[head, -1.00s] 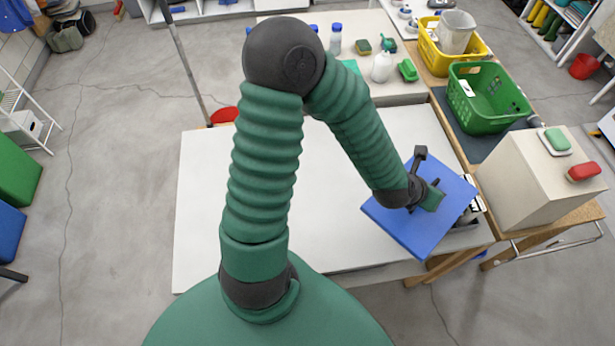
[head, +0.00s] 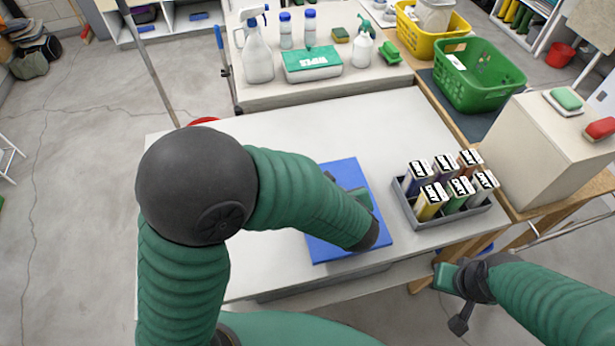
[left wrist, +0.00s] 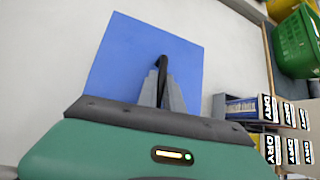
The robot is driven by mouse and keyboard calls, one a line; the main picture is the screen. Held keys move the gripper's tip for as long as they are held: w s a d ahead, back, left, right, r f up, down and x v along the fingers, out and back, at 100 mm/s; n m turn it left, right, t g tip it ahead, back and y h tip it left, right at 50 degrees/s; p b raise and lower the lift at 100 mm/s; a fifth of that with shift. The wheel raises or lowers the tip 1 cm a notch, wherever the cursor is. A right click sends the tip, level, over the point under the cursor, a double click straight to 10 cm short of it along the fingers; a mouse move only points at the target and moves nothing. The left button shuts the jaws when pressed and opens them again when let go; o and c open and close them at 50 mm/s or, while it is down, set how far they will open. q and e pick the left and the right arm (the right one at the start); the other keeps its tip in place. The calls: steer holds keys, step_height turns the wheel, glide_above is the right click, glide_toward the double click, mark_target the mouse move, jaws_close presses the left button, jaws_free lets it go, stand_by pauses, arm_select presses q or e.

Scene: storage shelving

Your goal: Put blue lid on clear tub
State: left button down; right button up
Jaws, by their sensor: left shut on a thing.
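The blue lid (head: 343,170) is a flat square over the white table, left of the grey tray, in the head view. My left gripper (head: 333,180) is above it, partly hidden by my arm. In the left wrist view, the gripper's grey fingers (left wrist: 162,86) are shut on the black handle of the blue lid (left wrist: 130,55). I cannot tell whether the lid touches anything below.
A grey tray (head: 425,221) with several labelled bottles stands at the table's right. A beige box (head: 545,150) and green basket (head: 480,75) stand beyond it. Spray bottles (head: 257,50) and a wipes pack (head: 312,62) are on the back table. The white table (head: 270,150) has clear room behind the lid.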

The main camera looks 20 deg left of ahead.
arm_select(q)
steer(key=w+a, duration=0.2)
steer(key=a, duration=0.2)
steer(key=w+a+f, duration=0.1)
steer(key=w+a, duration=0.1)
steer(key=a, duration=0.1)
steer(key=w+a, duration=0.3)
steer(key=a, duration=0.1)
steer(key=shift+a+f, duration=0.15)
steer(key=shift+a, duration=0.2)
step_height(320, 180, down, 3)
steer(key=shift+r+b, duration=0.1)
steer(key=shift+b, duration=0.25)
steer(key=shift+w+d+f, duration=0.1)
steer(key=shift+f, duration=0.3)
steer(key=c, duration=1.5)
jaws_free()
